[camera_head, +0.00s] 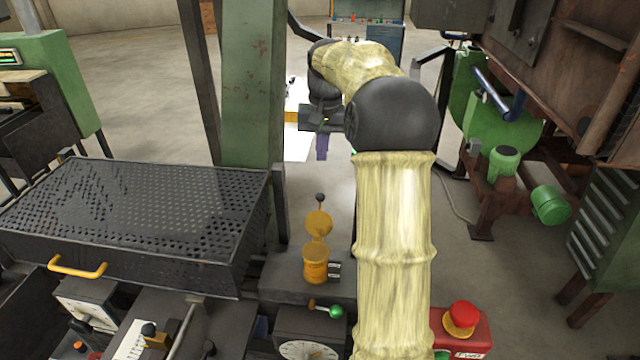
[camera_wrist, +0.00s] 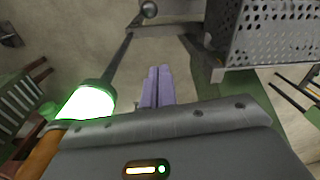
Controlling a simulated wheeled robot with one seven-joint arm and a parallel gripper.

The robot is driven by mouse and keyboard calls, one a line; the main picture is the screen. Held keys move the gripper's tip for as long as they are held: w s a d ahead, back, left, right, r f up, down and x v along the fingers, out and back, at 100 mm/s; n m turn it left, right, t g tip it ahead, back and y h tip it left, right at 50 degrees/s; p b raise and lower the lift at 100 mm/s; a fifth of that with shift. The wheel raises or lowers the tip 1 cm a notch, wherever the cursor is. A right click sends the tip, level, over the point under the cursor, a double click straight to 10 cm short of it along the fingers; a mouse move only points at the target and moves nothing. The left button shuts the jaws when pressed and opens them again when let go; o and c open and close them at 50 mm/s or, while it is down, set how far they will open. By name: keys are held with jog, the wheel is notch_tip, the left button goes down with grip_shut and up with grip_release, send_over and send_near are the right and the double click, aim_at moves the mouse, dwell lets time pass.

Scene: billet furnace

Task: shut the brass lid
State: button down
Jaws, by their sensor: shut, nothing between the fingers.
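The brass lid (camera_head: 319,223) stands raised above a small brass cup (camera_head: 316,264) on a dark console in the head view, with a dark knob at its upper edge. The lid is open and the mouth of the cup shows below it. My gripper (camera_head: 321,148) is farther back, above and apart from the lid in the picture. Its purple fingers are together and empty, and they also show in the wrist view (camera_wrist: 157,88). I cannot make out the brass lid in the wrist view.
A perforated dark box (camera_head: 140,215) with a yellow handle stands left of the cup. A green post (camera_head: 250,85) rises behind it. A green-knobbed lever (camera_head: 336,311) and a dial (camera_head: 305,349) are in front. A red button (camera_head: 462,315) is right of my arm.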

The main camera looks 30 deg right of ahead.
aim_at(319, 215)
jog(key=s+a+f+p, duration=0.2)
jog(key=s+f+p, duration=0.1)
jog(key=f, duration=0.4)
jog(key=shift+f+p, duration=0.2)
jog(key=shift+p, duration=0.2)
jog(key=shift+d, duration=0.1)
